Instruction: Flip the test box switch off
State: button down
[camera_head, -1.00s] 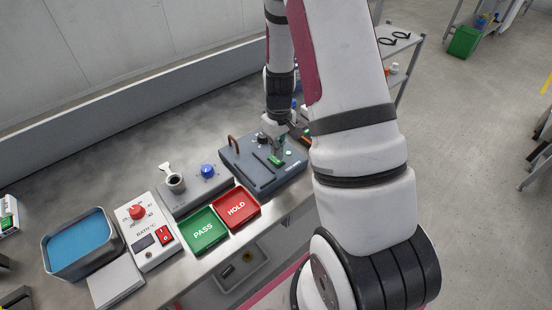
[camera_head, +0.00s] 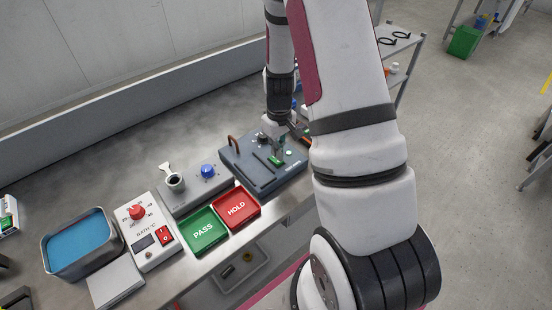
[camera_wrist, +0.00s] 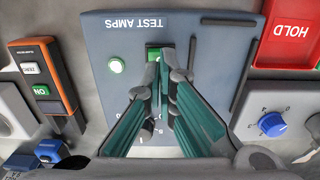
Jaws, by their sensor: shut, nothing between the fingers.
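The test box (camera_head: 262,183) is a blue-grey case on the steel bench, left of my arm in the head view. In the wrist view its face (camera_wrist: 220,75) reads TEST AMPS upside down. A green rocker switch (camera_wrist: 153,52) sits below that lettering, partly hidden by my fingertips. A small pale lamp (camera_wrist: 116,66) is left of it. My gripper (camera_wrist: 169,74) is shut and empty, with its teal fingers pointing at the switch. In the head view my gripper (camera_head: 279,149) is low over the box. I cannot tell whether the fingertips touch the switch or its exact rocker position.
A red HOLD tray (camera_head: 238,207) and green PASS tray (camera_head: 205,232) lie left of the box. Behind them is a grey unit with a blue knob (camera_head: 208,170). A BATH controller (camera_head: 153,255) has its own red switch (camera_head: 164,235). An orange-black meter (camera_wrist: 44,78) lies beside the box.

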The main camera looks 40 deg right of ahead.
jog(key=shift+f+b, duration=0.5)
jog(key=shift+f, duration=0.75)
dwell(0.6)
jog(key=shift+r, duration=0.1)
jog(key=shift+r+p, duration=1.65)
jog(key=shift+r, duration=1.8)
jog(key=s+a+r+t, duration=0.15)
jog(key=a+r, duration=0.35)
jog(key=r, duration=0.5)
jog(key=s+a+r+t, duration=0.15)
jog(key=a+r, duration=0.35)
jog(key=r, duration=0.6)
jog(key=s+a+r+t, duration=0.1)
jog(key=s+a+r, duration=0.3)
jog(key=s, duration=0.4)
jog(key=s+a+r+t, duration=0.1)
jog(key=s+a+r, duration=0.3)
jog(key=s+r, duration=0.2)
jog(key=shift+s+r+t, duration=0.15)
jog(key=shift+s+t, duration=0.15)
jog(key=shift+s, duration=0.8)
